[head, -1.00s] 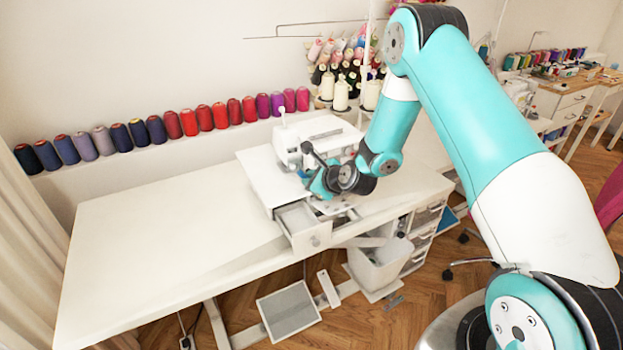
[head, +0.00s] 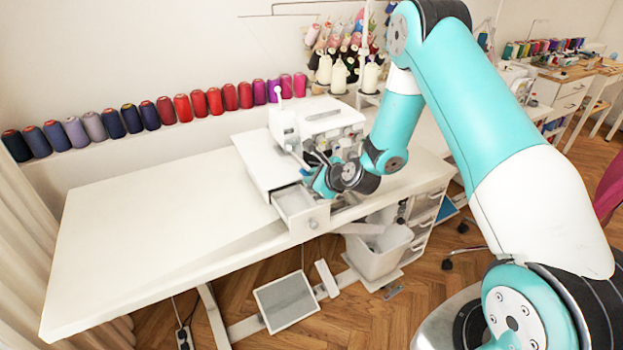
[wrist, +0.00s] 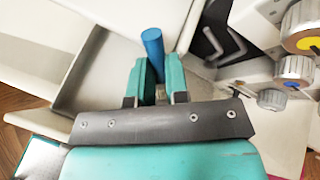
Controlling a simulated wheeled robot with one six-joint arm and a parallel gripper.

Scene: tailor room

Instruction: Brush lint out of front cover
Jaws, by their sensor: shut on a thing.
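The white sewing machine (head: 300,122) stands on the desk's back right, its lower front partly hidden by my arm. Its front looks opened, with dark parts showing; I cannot make out the front cover's edges or any lint. My gripper (wrist: 158,72) has its teal fingers shut on a blue rod, which looks like a brush handle (wrist: 152,45). The rod's far end stands out beyond the fingers; bristles are not visible. In the head view my gripper (head: 322,182) is low in front of the machine. Machine knobs (wrist: 295,68) and dark bent levers (wrist: 225,45) are to its right in the wrist view.
An open white drawer or tray (head: 297,200) juts out at the desk's front edge, close by my gripper. A bin (head: 375,262) is below. The desk's left part (head: 150,235) is clear. Thread spools (head: 200,103) line the back ledge.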

